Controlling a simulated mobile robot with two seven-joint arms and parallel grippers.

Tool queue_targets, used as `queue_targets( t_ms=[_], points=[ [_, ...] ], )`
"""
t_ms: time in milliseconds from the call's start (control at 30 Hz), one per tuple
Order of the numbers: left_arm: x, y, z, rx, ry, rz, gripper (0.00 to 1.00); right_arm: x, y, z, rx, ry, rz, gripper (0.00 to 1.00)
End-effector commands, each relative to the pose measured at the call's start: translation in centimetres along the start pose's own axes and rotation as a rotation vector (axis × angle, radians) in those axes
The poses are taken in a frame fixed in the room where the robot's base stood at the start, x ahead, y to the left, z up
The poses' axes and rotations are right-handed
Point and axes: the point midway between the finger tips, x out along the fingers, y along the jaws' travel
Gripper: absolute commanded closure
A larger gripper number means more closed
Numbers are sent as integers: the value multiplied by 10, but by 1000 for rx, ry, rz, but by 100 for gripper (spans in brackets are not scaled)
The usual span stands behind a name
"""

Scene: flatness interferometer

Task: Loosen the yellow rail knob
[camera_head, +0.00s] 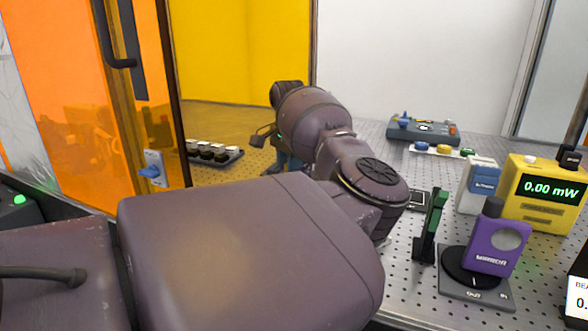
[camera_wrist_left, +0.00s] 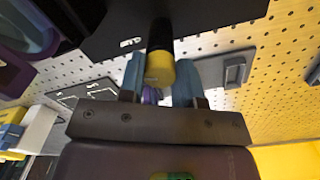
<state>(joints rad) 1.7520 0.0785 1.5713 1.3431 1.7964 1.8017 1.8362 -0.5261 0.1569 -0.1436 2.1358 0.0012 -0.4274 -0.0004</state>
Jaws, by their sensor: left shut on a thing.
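The yellow rail knob (camera_wrist_left: 160,67) shows in the left wrist view as a short yellow cylinder on a black shaft under a dark block (camera_wrist_left: 105,28). My left gripper (camera_wrist_left: 160,82) has one blue-grey finger on each side of the knob and is shut on it. In the head view, my left arm reaches in from the left and covers the middle of the bench. The knob is hidden there behind the arm and wrist. My right gripper is in neither view.
The perforated bench (camera_head: 402,300) holds a purple mirror mount (camera_head: 490,245), a yellow power meter (camera_head: 545,215) reading 0.00 mW and a dark green upright plate (camera_head: 431,225) at right. A grey control box (camera_head: 423,130) stands behind. An orange panel (camera_head: 60,110) bounds the left.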

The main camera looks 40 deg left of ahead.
Motion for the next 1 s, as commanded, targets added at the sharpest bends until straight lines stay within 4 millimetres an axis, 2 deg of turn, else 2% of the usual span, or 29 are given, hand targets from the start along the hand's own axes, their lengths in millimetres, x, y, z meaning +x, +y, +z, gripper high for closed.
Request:
queue_targets(
  t_ms=[33,400,900,933,1000],
  points=[
    [5,0,-1,-29,-4,2,92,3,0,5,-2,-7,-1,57],
    [1,0,0,-167,2,0,92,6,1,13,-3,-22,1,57],
    [-2,0,0,-184,6,-1,92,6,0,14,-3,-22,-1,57],
    [-2,0,0,-184,6,-1,67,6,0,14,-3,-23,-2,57],
    [-2,0,0,-184,6,-1,56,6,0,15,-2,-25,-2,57]
  ],
)
